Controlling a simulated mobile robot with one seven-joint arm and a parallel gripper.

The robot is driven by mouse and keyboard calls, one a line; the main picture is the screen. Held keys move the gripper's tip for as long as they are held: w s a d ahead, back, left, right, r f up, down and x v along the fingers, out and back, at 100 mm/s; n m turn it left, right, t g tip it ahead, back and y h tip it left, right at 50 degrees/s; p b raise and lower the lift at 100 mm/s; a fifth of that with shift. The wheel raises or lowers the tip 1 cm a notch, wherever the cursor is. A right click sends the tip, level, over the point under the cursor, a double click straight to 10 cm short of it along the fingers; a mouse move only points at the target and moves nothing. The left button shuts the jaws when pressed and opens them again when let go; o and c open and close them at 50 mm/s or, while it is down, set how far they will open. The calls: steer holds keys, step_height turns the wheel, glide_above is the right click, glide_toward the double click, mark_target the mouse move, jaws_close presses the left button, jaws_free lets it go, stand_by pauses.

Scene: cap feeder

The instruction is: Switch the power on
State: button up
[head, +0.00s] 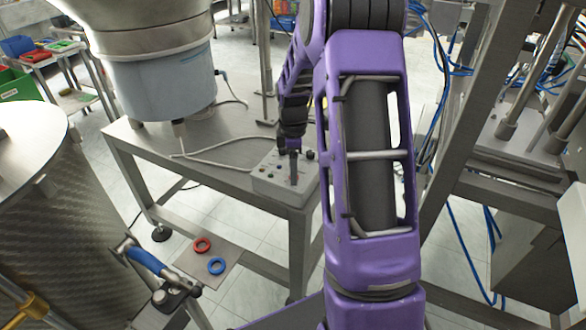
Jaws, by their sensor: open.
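A small grey control box (268,184) sits on the corner of the metal table, with small buttons or knobs on its top. My gripper (293,178) points down right over the box, its fingertips close to the top face. The fingers overlap in this view, and I cannot tell whether they touch a control. My gripper is open. Part of the box's top is hidden behind it, and I cannot make out which control is the power switch or how it is set.
The metal table (135,140) carries a large feeder bowl (150,85) at its back left, and a grey cable (215,160) runs to the box. A red ring (202,238) and a blue ring (209,266) lie lower down. A metal frame (455,130) stands at right.

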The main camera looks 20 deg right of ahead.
steer(key=shift+c, duration=0.3)
jaws_close()
steer(key=m+p, duration=0.1)
steer(key=m, duration=0.5)
steer(key=shift+w+r, duration=0.1)
steer(key=m+p, duration=0.1)
steer(key=m, duration=0.4)
steer(key=shift+d+m, duration=0.1)
steer(key=shift+m, duration=0.3)
stand_by(0.5)
steer(key=shift+o, duration=0.3)
jaws_free()
